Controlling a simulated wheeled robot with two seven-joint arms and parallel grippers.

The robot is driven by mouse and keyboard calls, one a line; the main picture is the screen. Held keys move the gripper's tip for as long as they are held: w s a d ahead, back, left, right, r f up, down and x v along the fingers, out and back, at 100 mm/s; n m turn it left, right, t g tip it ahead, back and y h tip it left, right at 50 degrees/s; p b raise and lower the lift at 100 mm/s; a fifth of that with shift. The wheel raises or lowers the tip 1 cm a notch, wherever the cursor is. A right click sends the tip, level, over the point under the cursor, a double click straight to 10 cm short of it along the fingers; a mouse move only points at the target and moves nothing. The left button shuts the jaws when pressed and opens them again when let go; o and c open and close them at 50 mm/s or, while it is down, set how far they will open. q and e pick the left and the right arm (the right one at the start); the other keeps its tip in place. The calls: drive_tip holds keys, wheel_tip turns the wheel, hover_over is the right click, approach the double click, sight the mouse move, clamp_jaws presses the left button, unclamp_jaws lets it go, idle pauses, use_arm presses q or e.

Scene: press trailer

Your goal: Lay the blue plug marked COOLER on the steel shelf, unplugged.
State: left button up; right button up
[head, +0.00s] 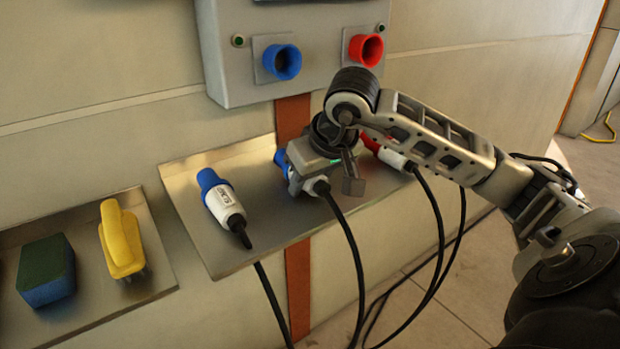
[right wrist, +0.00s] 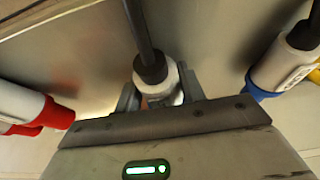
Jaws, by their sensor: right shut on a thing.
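A blue plug with a white body (head: 315,184) is between the jaws of my right gripper (head: 322,172); its blue end (head: 283,161) shows left of the gripper. It is at the steel shelf (head: 190,180); whether it rests on it I cannot tell. In the right wrist view the jaws (right wrist: 160,93) are shut on its white body (right wrist: 158,78), with the black cable running up. Its marking is hidden. Another blue plug (head: 221,198) lies on the left of the shelf; its label is too small to read. My left gripper is out of view.
A red plug (head: 390,157) lies right of my gripper, partly behind the arm. Above, a grey box has an empty blue socket (head: 282,62) and red socket (head: 366,50). A yellow brush (head: 120,238) and a green-blue sponge (head: 46,272) lie on a left tray. Cables hang below the shelf.

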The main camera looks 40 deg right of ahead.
drive_tip(key=o, duration=1.2)
drive_tip(key=p+v, duration=0.2)
drive_tip(key=v, duration=1.4)
